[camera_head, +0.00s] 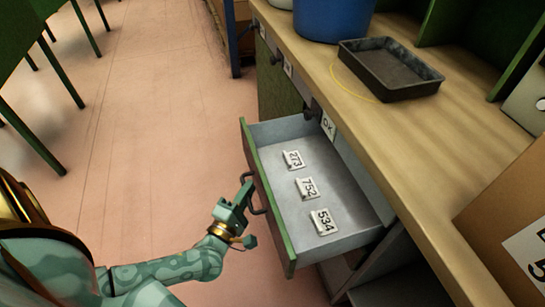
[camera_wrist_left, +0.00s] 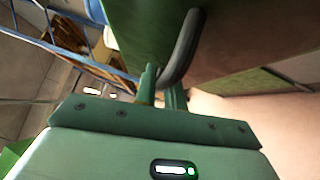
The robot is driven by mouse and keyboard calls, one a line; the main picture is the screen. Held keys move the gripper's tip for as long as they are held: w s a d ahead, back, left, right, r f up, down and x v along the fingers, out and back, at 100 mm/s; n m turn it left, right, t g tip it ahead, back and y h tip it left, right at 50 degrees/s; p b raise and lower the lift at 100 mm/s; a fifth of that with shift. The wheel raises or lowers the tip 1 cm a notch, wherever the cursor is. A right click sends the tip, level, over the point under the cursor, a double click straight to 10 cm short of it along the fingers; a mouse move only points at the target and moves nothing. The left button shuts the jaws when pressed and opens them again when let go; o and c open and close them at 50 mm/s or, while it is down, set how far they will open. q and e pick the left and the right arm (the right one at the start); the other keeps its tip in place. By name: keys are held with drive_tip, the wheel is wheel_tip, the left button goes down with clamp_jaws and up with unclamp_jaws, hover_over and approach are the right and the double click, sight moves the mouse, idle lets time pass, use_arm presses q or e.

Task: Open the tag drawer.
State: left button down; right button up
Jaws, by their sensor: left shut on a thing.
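The tag drawer (camera_head: 345,228) stands pulled out from under the wooden counter, with a green front (camera_head: 267,195) and grey inside. Three white tags lie in it, reading 273 (camera_head: 293,159), 752 (camera_head: 306,188) and 534 (camera_head: 323,221). My left gripper (camera_head: 248,190) is shut on the dark drawer handle (camera_head: 262,208) at the front. In the left wrist view the gripper fingers (camera_wrist_left: 160,85) meet the dark curved handle (camera_wrist_left: 184,48). My right gripper is not in view.
On the counter (camera_head: 375,120) are a dark tray (camera_head: 390,68), a blue container (camera_head: 333,15) and a cardboard box (camera_head: 505,225) at the right. Green-legged furniture (camera_head: 30,130) stands at the left. The pink floor (camera_head: 160,110) between is clear.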

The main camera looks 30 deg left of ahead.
use_arm(q)
drive_tip(key=s+a+p, duration=0.1)
drive_tip(key=s+a, duration=0.3)
drive_tip(key=s, duration=0.2)
drive_tip(key=shift+a, duration=0.2)
drive_tip(key=shift+f, duration=0.1)
drive_tip(key=c, duration=1.5)
unclamp_jaws()
drive_tip(key=shift+w, duration=0.1)
drive_tip(key=s, duration=0.5)
drive_tip(key=s+d+f+p, duration=0.1)
drive_tip(key=s, duration=0.4)
drive_tip(key=s+d+f+p, duration=0.1)
drive_tip(key=s, duration=0.5)
